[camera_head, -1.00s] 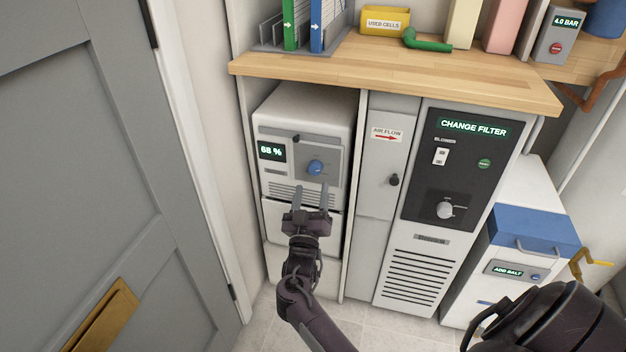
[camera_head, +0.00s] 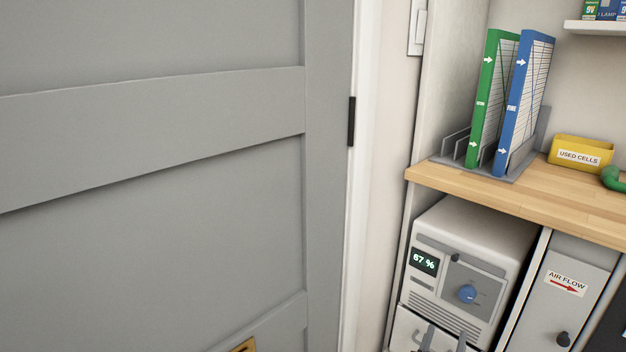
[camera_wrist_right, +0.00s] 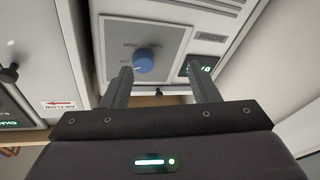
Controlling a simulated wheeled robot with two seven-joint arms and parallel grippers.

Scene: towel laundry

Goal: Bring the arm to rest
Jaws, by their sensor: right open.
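My right gripper (camera_head: 444,339) shows at the bottom edge of the head view, with only its two finger ends in the picture. It is open and empty, in front of the lower part of a white unit (camera_head: 482,234) with a blue knob (camera_head: 467,293) and a display reading 67 %. The right wrist view shows its two fingers (camera_wrist_right: 158,76) spread apart, with the knob (camera_wrist_right: 143,61) beyond them near the left finger. I see no contact with the panel. My left gripper is not in view.
A grey door (camera_head: 150,235) fills the left. A wooden counter (camera_head: 527,197) above the white unit holds green (camera_head: 491,105) and blue (camera_head: 523,105) binders in a rack and a yellow box (camera_head: 580,152). A cabinet marked AIR FLOW (camera_head: 556,312) stands right of the unit.

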